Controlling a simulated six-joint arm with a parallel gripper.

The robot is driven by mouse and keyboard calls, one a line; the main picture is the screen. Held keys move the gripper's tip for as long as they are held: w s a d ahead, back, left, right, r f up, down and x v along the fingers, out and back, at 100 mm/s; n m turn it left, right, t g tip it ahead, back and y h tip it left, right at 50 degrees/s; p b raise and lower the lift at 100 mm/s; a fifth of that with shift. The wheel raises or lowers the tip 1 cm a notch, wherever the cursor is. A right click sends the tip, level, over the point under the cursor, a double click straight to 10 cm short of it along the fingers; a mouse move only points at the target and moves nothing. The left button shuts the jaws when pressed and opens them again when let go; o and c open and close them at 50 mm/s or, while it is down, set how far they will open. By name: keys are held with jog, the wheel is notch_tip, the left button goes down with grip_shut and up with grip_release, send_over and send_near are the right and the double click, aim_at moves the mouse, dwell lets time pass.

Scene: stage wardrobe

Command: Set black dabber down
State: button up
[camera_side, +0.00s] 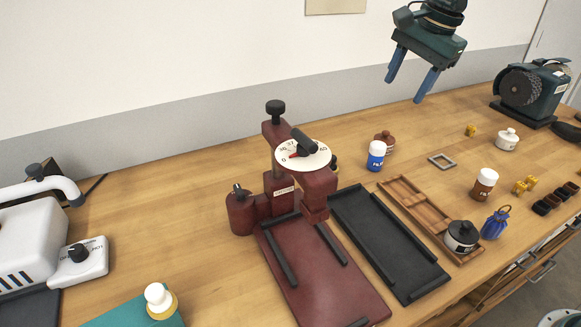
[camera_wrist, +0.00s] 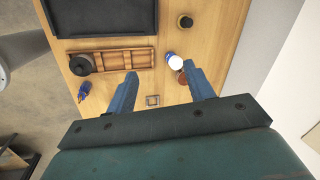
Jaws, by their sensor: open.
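The black dabber (camera_side: 462,236) is a round pot with a dark lid, a small knob and a pale label. It stands upright at the near end of the wooden tray (camera_side: 398,187). In the wrist view the dabber (camera_wrist: 80,64) is a dark disc at the left end of the tray (camera_wrist: 141,59). My gripper (camera_side: 404,90) is open and empty, high above the back of the bench, well away from the dabber. Its two blue fingers also show in the wrist view (camera_wrist: 161,70), spread apart with only the bench far below.
A black tray (camera_side: 400,290) and a dark red press (camera_side: 315,190) stand left of the wooden tray. A blue pouch (camera_side: 494,223), brown bottle (camera_side: 484,184), blue bottle (camera_side: 376,155), metal square frame (camera_side: 442,161) and white lidded pot (camera_side: 507,139) stand around it. A grinder (camera_side: 530,90) stands at the back right.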

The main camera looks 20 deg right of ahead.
jog(key=s+d+r+n+t, duration=0.1)
jog(key=s+d+r+n, duration=0.15)
jog(key=s+n, duration=0.85)
jog(key=s+d+f+n+t, duration=0.1)
jog(key=s+f+n, duration=0.1)
jog(key=s, duration=0.7)
jog(key=s+d+f+n+h, duration=0.1)
jog(key=s+f, duration=0.3)
jog(key=s, duration=0.5)
jog(key=shift+s+n+t, duration=0.2)
jog(key=shift+n+t, duration=0.2)
jog(key=shift+n, duration=0.1)
